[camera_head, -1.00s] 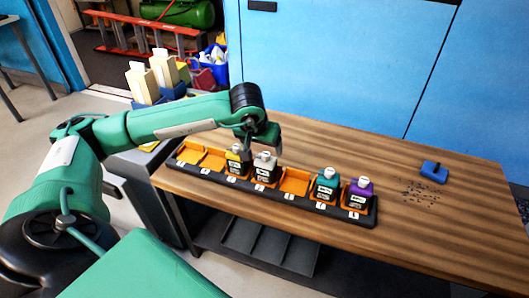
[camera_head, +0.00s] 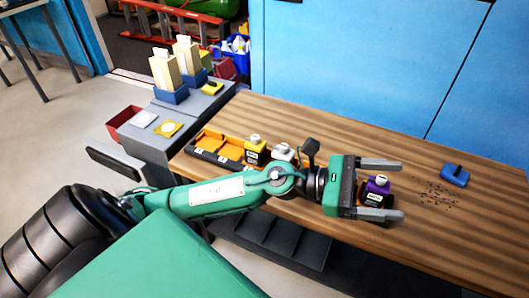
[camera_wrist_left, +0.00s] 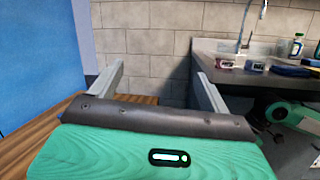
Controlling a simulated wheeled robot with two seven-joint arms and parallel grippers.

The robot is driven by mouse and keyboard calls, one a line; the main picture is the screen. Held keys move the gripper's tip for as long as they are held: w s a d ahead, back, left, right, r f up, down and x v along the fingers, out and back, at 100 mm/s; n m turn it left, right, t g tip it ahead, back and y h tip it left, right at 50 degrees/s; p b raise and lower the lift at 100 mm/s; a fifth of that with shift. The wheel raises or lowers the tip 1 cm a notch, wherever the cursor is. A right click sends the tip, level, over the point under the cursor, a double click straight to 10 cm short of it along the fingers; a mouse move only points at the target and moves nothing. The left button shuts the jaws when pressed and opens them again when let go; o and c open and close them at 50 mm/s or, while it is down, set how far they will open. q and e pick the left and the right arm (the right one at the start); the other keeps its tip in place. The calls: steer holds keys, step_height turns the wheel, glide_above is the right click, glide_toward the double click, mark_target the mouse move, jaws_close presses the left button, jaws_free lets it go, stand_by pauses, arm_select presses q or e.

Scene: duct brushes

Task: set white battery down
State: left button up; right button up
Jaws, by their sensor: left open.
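The white battery (camera_head: 282,152) stands upright in the black rack with orange slots (camera_head: 215,153), just right of the yellow battery (camera_head: 255,152). Its lower part is hidden behind my left arm. My left gripper (camera_head: 399,190) is open and empty, in front of the rack's right end, with its fingers pointing right. The purple battery (camera_head: 377,184) shows between its fingers, farther back and not visibly gripped. The teal battery is not visible; my left wrist covers that part of the rack. Both spread fingers also show in the left wrist view (camera_wrist_left: 161,80). My right gripper is not in view.
The wooden table (camera_head: 450,235) is clear at the right except for a blue brush (camera_head: 454,175) beside dark crumbs (camera_head: 440,196). A grey side unit (camera_head: 190,110) at the left carries two cream blocks in blue holders (camera_head: 171,94). Blue panels (camera_head: 350,60) stand behind.

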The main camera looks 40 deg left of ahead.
arm_select(q)
steer(key=w+a+n+t+y, duration=0.1)
steer(key=a+n+t+y, duration=0.2)
steer(key=n, duration=0.4)
steer(key=w+a+f+n+t+y, duration=0.1)
steer(key=a+n+t+y, duration=0.15)
steer(key=n+t, duration=0.4)
steer(key=w+a+n+t+y, duration=0.1)
steer(key=w+n+t+y, duration=0.15)
steer(key=n, duration=0.65)
steer(key=s+a+f+n+g+y, duration=0.3)
steer(key=a+f+n+y, duration=0.4)
steer(key=f+n+y, duration=0.65)
steer(key=s+f+n+g+h, duration=0.3)
steer(key=s+f+n+g, duration=0.8)
steer(key=s, duration=0.7)
step_height(320, 180, down, 4)
steer(key=shift+a+f+n, duration=0.1)
steer(key=shift+a+n, duration=0.15)
steer(key=shift+n, duration=0.85)
steer(key=shift+h, duration=0.25)
